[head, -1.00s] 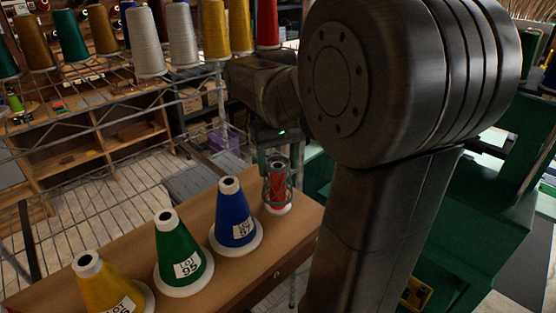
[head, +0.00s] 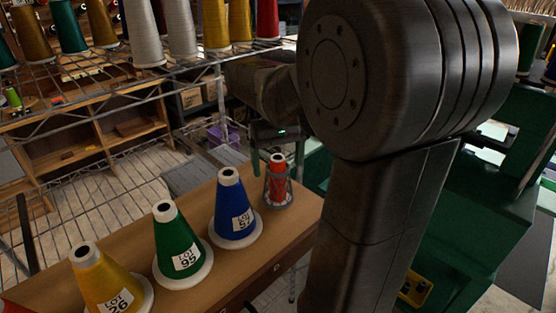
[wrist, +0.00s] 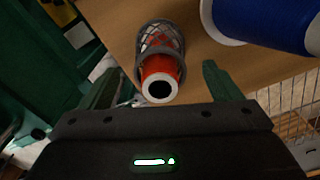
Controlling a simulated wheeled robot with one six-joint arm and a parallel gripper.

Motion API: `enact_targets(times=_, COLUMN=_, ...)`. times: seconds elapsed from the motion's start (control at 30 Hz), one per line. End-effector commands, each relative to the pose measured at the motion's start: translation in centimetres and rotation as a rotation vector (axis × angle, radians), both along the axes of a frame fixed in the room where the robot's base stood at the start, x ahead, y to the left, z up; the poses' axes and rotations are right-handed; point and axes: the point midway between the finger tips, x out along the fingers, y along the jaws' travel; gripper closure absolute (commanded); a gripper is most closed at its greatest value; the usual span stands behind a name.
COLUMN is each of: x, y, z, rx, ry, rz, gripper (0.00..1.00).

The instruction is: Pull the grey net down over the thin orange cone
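The thin orange cone (head: 278,166) stands upright at the far end of the wooden bench top. Its white-rimmed top hole shows in the wrist view (wrist: 160,89). The grey net (head: 277,190) is around the cone's middle and lower part, with the cone's top bare above it. In the wrist view the net (wrist: 160,35) rings the cone below its bare tip. My gripper (wrist: 160,70) is open, its green fingers spread on either side of the cone with gaps to the net. In the head view my arm partly hides the gripper.
A blue cone (head: 235,205), a green cone (head: 178,245) and a yellow cone (head: 100,285) stand in a row on the bench (head: 215,268). The blue cone is close to the orange one. A wire rack with spools (head: 145,35) stands behind.

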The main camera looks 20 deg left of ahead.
Motion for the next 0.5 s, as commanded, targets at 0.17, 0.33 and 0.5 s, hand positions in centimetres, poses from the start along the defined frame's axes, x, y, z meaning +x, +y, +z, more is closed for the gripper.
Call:
enact_targets(times=0.17, x=0.0, y=0.0, z=0.0, rx=0.0, ry=0.0, rz=0.0, gripper=0.16)
enact_targets(times=0.33, x=0.1, y=0.1, z=0.8, rx=0.003, ry=-0.003, rz=0.0, gripper=0.16)
enact_targets(times=0.5, x=0.1, y=0.1, z=3.8, rx=0.004, ry=-0.004, rz=0.0, gripper=0.16)
